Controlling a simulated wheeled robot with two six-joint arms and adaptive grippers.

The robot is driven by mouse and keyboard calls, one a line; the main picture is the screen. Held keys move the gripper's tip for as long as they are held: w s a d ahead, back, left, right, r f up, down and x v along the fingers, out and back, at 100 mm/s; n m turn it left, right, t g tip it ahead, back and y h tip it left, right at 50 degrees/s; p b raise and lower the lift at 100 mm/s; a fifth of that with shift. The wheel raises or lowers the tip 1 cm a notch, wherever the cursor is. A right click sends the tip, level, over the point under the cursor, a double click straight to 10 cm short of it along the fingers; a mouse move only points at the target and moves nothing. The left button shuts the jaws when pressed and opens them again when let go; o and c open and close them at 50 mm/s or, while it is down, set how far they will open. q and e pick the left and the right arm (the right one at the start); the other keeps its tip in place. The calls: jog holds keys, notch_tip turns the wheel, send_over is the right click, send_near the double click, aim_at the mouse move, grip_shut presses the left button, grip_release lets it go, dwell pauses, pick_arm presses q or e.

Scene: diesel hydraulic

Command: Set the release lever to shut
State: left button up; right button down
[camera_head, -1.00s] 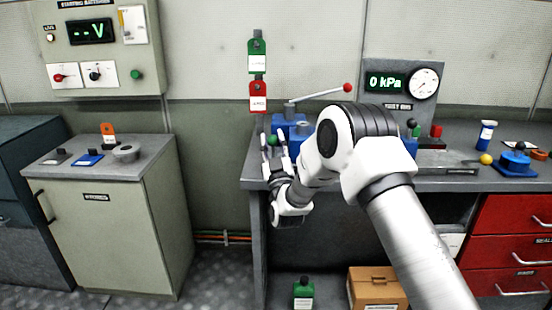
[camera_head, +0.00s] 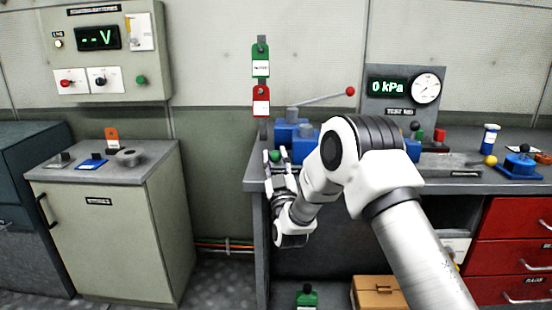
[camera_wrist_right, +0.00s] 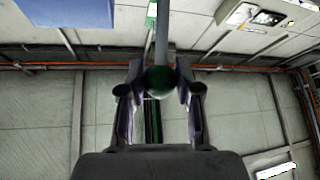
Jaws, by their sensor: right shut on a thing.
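The release lever shows in the right wrist view as a grey rod with a dark green ball knob (camera_wrist_right: 159,82). In the head view its green knob (camera_head: 275,156) is at the front left of the blue hand pump (camera_head: 300,145) on the bench. My right gripper (camera_head: 277,160) is shut on the knob, one finger on each side of it. The same gripper shows in the wrist view (camera_wrist_right: 158,95), fingers around the knob. Part of the pump is hidden behind my right arm. My left gripper is not in view.
The pump's long handle with a red knob (camera_head: 350,91) rises to the right. A gauge panel reading 0 kPa (camera_head: 402,95) stands on the bench (camera_head: 470,182). Green (camera_head: 261,62) and red (camera_head: 261,100) tags hang behind the pump.

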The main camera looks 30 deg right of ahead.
jog(key=shift+f, duration=0.15)
jog(key=c, duration=0.8)
grip_release()
jog(key=shift+w, duration=0.15)
jog(key=v, duration=1.2)
